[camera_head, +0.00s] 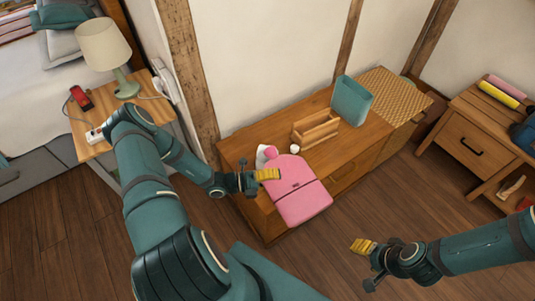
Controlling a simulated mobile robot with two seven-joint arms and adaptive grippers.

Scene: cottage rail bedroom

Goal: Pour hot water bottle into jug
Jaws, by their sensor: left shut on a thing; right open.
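The pink hot water bottle (301,200) is at the front edge of the low wooden cabinet, its lower part reaching past that edge. My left gripper (268,174) is shut on its left side with yellow fingertips. A small white thing (261,158), possibly the jug, stands behind the bottle and is mostly hidden; a round pink part (270,152) shows beside it. I cannot tell whether the bottle touches it. My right gripper (363,246) is open and empty above the floor, right of and below the bottle.
On the cabinet (246,145) stand a wooden holder (315,129), a small white round thing (294,149), a teal bin (351,100) and a woven mat (396,92). A nightstand with a lamp (105,45) is at left, a wooden desk (470,140) at right. The floor between is clear.

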